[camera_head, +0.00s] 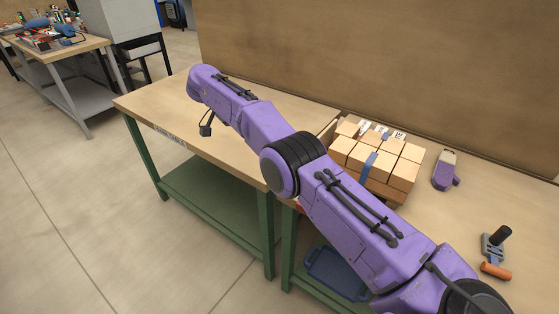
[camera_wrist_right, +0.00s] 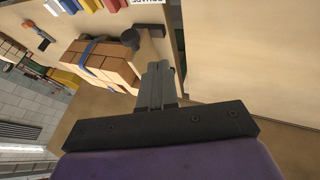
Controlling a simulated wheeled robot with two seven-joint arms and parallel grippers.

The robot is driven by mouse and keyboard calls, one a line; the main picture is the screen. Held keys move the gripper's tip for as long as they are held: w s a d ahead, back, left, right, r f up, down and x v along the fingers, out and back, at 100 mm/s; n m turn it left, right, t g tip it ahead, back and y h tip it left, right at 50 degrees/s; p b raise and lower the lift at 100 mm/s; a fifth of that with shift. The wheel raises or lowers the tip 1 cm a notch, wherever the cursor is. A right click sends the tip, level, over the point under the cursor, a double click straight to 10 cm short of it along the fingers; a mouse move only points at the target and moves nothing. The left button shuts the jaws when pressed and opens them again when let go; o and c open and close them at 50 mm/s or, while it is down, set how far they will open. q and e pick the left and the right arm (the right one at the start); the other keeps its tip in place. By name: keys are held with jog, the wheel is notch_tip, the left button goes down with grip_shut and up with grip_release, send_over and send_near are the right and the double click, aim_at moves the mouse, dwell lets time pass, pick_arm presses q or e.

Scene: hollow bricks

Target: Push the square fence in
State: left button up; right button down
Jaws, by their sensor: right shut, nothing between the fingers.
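A block of pale tan bricks (camera_head: 378,150) sits on the workbench in the head view, with a blue strap (camera_head: 368,165) across it. A thin wooden edge (camera_head: 328,132) shows at its left side; I cannot tell whether this is the square fence. The bricks also show in the wrist view (camera_wrist_right: 112,68), left of my fingers. My right arm crosses the head view in front of the bench. My left gripper is out of view.
The workbench (camera_head: 160,110) has clear wood left of the bricks. A blue bin (camera_head: 337,272) is on the lower shelf. A wooden wall (camera_head: 400,60) stands behind.

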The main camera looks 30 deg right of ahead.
jog(key=shift+d, duration=0.1)
jog(key=s+d+f+b, duration=0.5)
jog(key=d+f+b, duration=0.1)
jog(key=f, duration=0.3)
jog(key=shift+s+d, duration=0.25)
jog(key=shift+d, duration=0.3)
